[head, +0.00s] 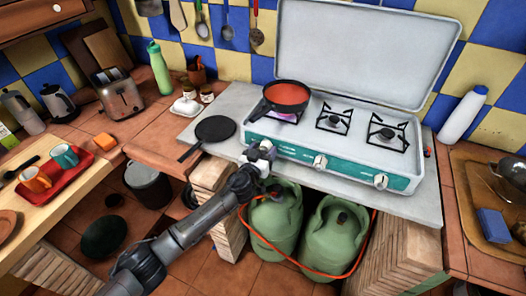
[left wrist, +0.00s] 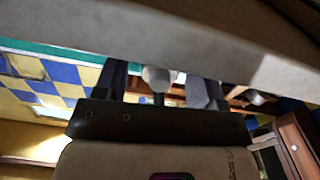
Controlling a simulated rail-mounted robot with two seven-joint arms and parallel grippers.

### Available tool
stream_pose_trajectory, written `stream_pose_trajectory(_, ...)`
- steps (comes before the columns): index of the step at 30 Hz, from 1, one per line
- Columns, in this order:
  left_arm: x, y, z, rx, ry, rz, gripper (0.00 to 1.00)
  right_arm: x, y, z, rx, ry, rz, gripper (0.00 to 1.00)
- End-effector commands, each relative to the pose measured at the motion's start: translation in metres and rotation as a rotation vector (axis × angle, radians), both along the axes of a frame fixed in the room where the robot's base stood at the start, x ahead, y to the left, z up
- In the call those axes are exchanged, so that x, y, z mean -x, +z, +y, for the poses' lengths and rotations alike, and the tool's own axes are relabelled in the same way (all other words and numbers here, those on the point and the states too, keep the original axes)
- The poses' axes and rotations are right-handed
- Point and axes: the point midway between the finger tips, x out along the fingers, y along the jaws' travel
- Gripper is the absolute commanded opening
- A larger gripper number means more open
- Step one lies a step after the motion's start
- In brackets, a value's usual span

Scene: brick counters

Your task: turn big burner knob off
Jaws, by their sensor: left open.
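The white gas stove (head: 345,165) with a teal front strip stands on the grey counter, its lid raised. A red-filled pan (head: 288,94) sits on its left burner, with a purple glow under it. Two white knobs show on the front, the middle knob (head: 320,162) and the right knob (head: 381,181). My left gripper (head: 260,157) is at the left end of the stove front and covers that spot. In the left wrist view, a pale round knob (left wrist: 158,78) shows between its open fingers; contact cannot be told. My right gripper is not in view.
A black flat pan (head: 215,129) lies on the counter left of the stove. Two green gas cylinders (head: 275,220) with an orange hose (head: 300,269) stand below. A white bottle (head: 463,114) stands at the right. Open space lies in front of the stove.

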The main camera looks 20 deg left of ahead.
Motion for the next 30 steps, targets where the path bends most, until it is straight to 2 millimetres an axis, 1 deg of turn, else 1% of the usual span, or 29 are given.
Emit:
stream_pose_trajectory(5,0.0001,-0.0001,-0.0002,0.000,0.000,0.000,0.64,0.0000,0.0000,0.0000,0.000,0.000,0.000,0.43)
stream_pose_trajectory(6,0.0001,-0.0002,-0.0001,0.000,0.000,0.000,0.62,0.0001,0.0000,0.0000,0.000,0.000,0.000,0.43)
stream_pose_trajectory(21,0.0003,-0.0004,0.0000,-0.001,0.000,0.001,0.15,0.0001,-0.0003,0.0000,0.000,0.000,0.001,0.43)
stream_pose_trajectory(26,0.0004,-0.0005,0.0000,-0.011,0.000,0.000,0.15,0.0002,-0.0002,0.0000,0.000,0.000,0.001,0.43)
stream_pose_trajectory(30,0.0006,-0.0009,-0.0001,-0.051,0.000,-0.002,0.15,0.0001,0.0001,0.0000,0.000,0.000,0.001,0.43)
